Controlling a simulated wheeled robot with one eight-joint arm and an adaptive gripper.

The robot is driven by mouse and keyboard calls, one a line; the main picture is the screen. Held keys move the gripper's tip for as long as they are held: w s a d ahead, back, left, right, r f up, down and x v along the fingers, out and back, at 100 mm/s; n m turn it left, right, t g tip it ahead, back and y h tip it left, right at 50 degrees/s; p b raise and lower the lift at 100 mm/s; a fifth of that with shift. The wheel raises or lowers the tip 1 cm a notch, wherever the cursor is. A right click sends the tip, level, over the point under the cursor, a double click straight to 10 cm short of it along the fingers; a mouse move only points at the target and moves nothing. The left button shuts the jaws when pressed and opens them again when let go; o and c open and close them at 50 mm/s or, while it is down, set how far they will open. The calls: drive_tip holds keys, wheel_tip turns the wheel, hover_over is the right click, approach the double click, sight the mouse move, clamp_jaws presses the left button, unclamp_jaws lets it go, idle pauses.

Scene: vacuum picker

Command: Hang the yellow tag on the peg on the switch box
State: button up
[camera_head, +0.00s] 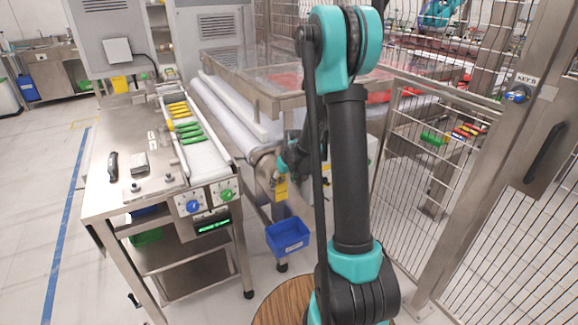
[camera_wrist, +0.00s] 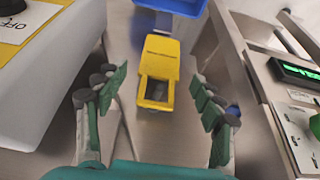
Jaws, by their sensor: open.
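The yellow tag (camera_wrist: 160,52) lies between my two spread fingers in the wrist view, with a gap on each side. It has a rectangular opening at its lower end there. In the head view the yellow tag (camera_head: 281,189) shows just below my gripper (camera_head: 284,164), in front of the conveyor end. My gripper (camera_wrist: 159,84) is open and empty. A yellow box part with a white OFF label (camera_wrist: 28,22) and a dark red knob is at the upper left of the wrist view, probably the switch box. I cannot make out the peg. What holds the tag up is unclear.
A blue bin (camera_head: 288,236) stands below the tag. A steel table (camera_head: 104,185) with a control panel (camera_head: 208,201) is at left; its green display (camera_wrist: 297,71) is close on the right in the wrist view. A wire fence (camera_head: 410,150) stands at right.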

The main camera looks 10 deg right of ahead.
drive_tip(key=v, duration=1.2)
drive_tip(key=s+d+f+m, duration=0.1)
drive_tip(key=s+f, duration=0.1)
drive_tip(key=s, duration=1)
drive_tip(key=s+d+f+m+h, duration=0.1)
drive_tip(key=s+f+m, duration=0.1)
drive_tip(key=s, duration=1.1)
drive_tip(key=shift+f+m, duration=0.3)
drive_tip(key=shift+f, duration=0.35)
drive_tip(key=shift+o, duration=0.5)
drive_tip(key=shift+s+d, duration=0.1)
drive_tip(key=shift+d, duration=0.1)
wheel_tip(320, 180, up, 6)
drive_tip(key=n+y, duration=0.1)
drive_tip(key=n, duration=0.3)
hover_over(282, 187)
drive_tip(key=s+d, duration=0.3)
drive_tip(key=s, duration=0.3)
drive_tip(key=x, duration=1.2)
drive_tip(key=shift+a+f, duration=0.2)
drive_tip(key=shift+a, duration=0.1)
drive_tip(key=shift+a+x, duration=0.15)
drive_tip(key=shift+x, duration=1.2)
drive_tip(key=shift+a+x, duration=0.1)
drive_tip(key=shift+x, duration=1.2)
